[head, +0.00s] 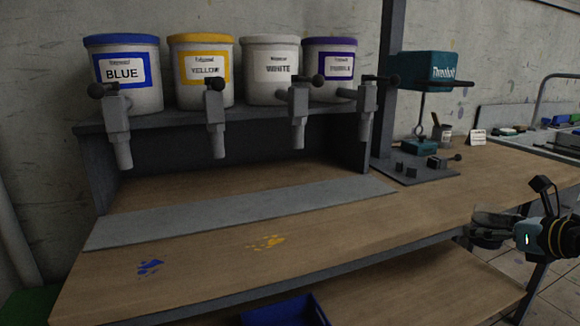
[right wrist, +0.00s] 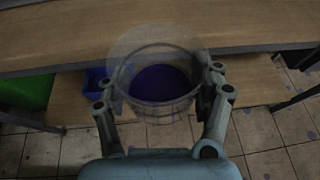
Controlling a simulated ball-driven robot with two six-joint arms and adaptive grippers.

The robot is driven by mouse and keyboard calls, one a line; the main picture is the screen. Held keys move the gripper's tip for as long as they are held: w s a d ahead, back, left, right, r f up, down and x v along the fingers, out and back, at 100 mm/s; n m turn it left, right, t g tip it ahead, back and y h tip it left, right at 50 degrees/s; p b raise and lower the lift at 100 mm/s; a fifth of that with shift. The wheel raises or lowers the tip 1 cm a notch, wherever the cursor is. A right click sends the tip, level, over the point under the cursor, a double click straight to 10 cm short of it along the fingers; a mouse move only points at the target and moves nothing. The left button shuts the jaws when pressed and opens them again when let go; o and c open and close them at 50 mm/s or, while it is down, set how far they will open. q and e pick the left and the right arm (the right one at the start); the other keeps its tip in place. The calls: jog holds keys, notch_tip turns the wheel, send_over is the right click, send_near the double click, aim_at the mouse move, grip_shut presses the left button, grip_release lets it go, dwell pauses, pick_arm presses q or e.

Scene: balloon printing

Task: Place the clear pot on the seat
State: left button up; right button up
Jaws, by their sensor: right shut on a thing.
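The clear pot (right wrist: 158,108) is upright between the fingers of my right gripper (right wrist: 164,88) in the right wrist view, with dark purple content inside. In the head view the right gripper (head: 490,232) is at the right edge, in front of the bench, and the pot shows only as a faint clear shape (head: 494,217). A stand with a teal head (head: 428,70) is at the back right of the bench, with a dark base plate (head: 432,177) and small blocks on it. I cannot tell for sure which part is the seat. My left gripper is not in view.
Blue, yellow, white and purple-labelled buckets (head: 270,72) stand on a shelf with taps hanging below. A grey strip (head: 240,210) lies on the bench (head: 330,235), with blue and yellow paint spots nearby. A blue bin (head: 285,312) sits on the lower shelf. The right bench front is clear.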

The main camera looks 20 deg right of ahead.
jog(key=w+a+r+n+y, duration=0.2)
jog(key=a+r, duration=0.4)
jog(key=a, duration=0.3)
jog(key=w+a+r+n+y, duration=0.25)
jog(key=a+r, duration=0.35)
jog(key=a, duration=0.3)
jog(key=s+a+r+n+g+y, duration=0.2)
jog(key=s+a, duration=0.3)
jog(key=a, duration=0.3)
jog(key=s+a+r+n+g+y, duration=0.3)
jog(key=s+a+n+y, duration=0.1)
jog(key=a, duration=0.4)
jog(key=shift+s+g, duration=0.35)
jog(key=shift+g, duration=0.05)
